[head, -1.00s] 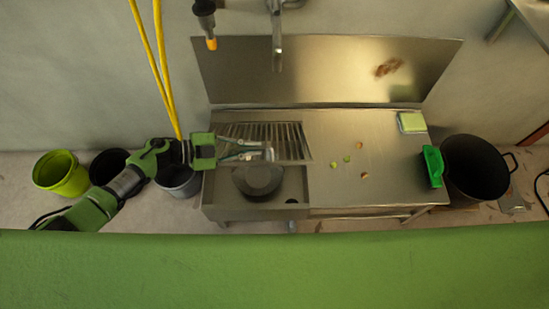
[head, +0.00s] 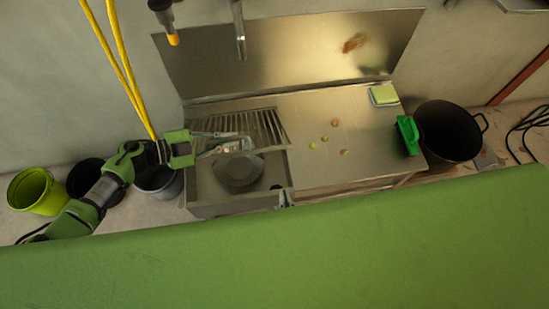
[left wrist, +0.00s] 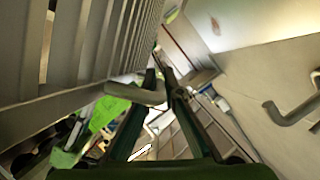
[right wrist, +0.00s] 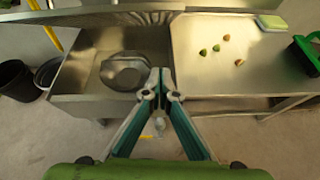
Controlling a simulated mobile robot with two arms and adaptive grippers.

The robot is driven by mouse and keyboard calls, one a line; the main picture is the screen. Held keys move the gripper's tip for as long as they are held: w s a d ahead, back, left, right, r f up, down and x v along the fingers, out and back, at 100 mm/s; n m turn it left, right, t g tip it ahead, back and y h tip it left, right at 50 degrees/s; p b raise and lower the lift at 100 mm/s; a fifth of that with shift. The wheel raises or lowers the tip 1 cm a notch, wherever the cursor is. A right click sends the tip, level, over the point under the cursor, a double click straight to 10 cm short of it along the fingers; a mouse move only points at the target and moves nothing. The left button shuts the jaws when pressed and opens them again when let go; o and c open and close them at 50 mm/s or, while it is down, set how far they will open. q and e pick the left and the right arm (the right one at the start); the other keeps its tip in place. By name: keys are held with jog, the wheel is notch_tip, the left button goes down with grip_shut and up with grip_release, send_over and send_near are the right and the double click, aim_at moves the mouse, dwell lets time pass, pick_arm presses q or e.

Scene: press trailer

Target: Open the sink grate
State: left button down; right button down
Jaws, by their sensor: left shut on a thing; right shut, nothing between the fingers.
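The sink grate (head: 262,124), a slatted metal panel, stands raised and tilted over the back of the sink basin (head: 276,172). Its bars fill the left of the left wrist view (left wrist: 75,45) and its edge shows at the top of the right wrist view (right wrist: 125,19). My left gripper (head: 240,144) is shut on the grate's pale handle (left wrist: 133,93) at the front of the grate. My right gripper (right wrist: 160,82) is shut and empty, in front of the sink's front edge; only a small part of it shows in the head view (head: 287,197).
A round grey pan (head: 238,172) lies in the basin. Several small food scraps (head: 325,138), a sponge (head: 384,95) and a green-handled brush (head: 407,135) are on the counter (head: 360,155). A black pot (head: 450,130) stands to the right, buckets (head: 37,190) to the left.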

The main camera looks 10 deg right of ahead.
pick_arm(q)
jog(key=shift+r, duration=0.15)
pick_arm(e)
jog(key=w+a+r+n, duration=0.1)
jog(key=w, duration=1)
jog(key=shift+w+r, duration=0.15)
jog(key=shift+w, duration=0.2)
